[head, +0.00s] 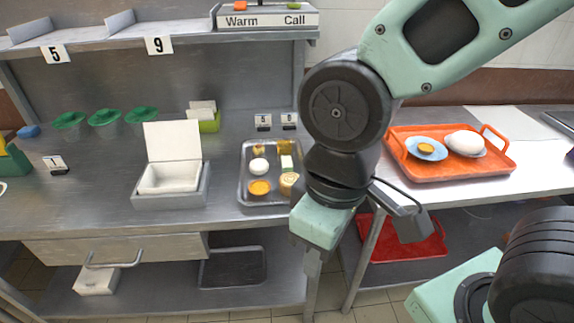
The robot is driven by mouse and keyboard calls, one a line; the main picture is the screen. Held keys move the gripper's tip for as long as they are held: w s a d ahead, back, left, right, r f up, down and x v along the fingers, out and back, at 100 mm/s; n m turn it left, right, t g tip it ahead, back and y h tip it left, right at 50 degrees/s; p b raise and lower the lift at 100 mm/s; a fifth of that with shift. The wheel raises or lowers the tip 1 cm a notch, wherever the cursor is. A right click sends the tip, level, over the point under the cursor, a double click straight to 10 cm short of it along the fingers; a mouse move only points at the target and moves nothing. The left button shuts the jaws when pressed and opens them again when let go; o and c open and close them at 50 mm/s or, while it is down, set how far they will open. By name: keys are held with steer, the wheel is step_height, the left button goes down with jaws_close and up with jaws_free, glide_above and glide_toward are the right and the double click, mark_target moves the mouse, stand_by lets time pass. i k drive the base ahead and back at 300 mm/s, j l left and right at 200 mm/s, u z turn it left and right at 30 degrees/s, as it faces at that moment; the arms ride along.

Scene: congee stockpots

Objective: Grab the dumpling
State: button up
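A metal tray (243,180) on the steel counter holds several small foods. Among them are a white rounded piece (258,165), which may be the dumpling, an orange-topped round piece (259,187), a pale roll (289,181), a white-and-green piece (287,163) and yellow pieces (286,147). I cannot tell for sure which one is the dumpling. My gripper (318,232) hangs just right of and nearer than the tray, pointing down.
An open white box (170,178) stands left of the tray. Green cups (105,118) stand further left. An orange tray (455,176) on the right counter holds a blue plate and a white bun (465,142). A shelf (160,40) overhangs the back.

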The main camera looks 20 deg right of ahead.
mark_target(258, 149)
steer(key=i+j+z, duration=0.5)
steer(key=i+j, duration=0.45)
steer(key=j, duration=0.2)
